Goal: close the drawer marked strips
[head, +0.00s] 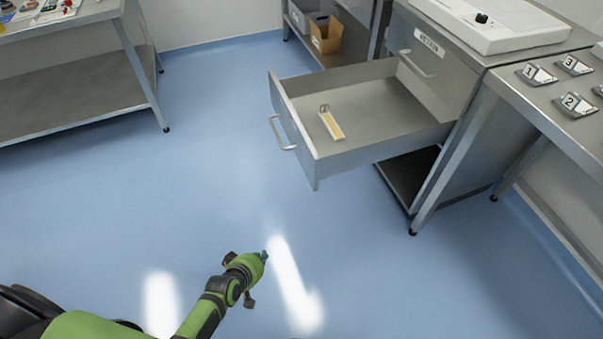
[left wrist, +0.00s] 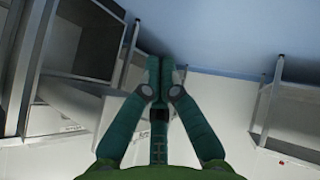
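A grey metal drawer (head: 310,160) stands pulled far out of the steel bench at the upper right in the head view. Its front faces left and carries a bar handle (head: 282,133); any label on that front is hidden from this angle. A small white and yellow strip-like item (head: 332,123) lies inside. My left gripper (head: 264,256) is over the floor, below and left of the drawer, apart from it. In the left wrist view its fingers (left wrist: 159,70) meet with nothing seen between them. My right gripper is in neither view.
Another closed drawer front with a label (head: 429,43) is beside the open drawer. A bench (head: 80,100) stands at the upper left. A cardboard box (head: 326,36) sits on a low shelf at the back. Blue floor (head: 200,180) between the benches is clear.

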